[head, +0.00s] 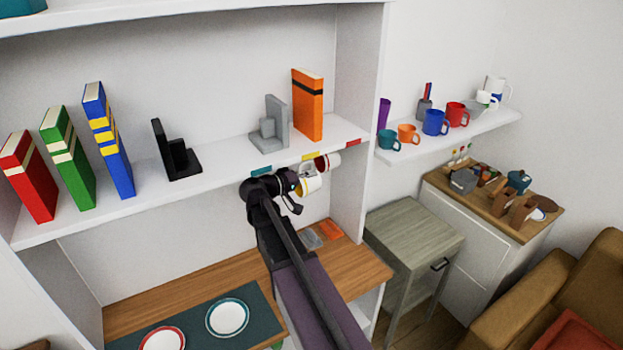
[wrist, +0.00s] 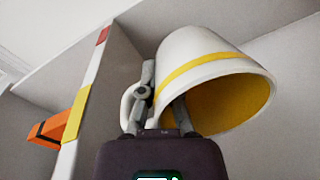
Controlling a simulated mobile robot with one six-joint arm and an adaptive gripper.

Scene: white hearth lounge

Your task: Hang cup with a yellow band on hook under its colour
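The white cup with a yellow band (head: 309,185) is at my gripper, just below the shelf edge near the yellow label (head: 311,156). In the wrist view the cup (wrist: 205,55) is tilted, its yellow inside facing lower right and its handle (wrist: 127,105) to the left. My gripper (wrist: 163,100) has its fingers at the handle side of the cup and appears shut on it; the exact contact is partly hidden. The yellow label also shows in the wrist view (wrist: 76,115). I cannot make out a hook or whether the cup touches one.
A white cup with a red band (head: 328,161) is close on the right, under the red label (head: 353,142). A teal label (head: 261,171) is to the left. Books and bookends stand on the shelf (head: 225,160) above. Plates (head: 228,318) lie on the counter below.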

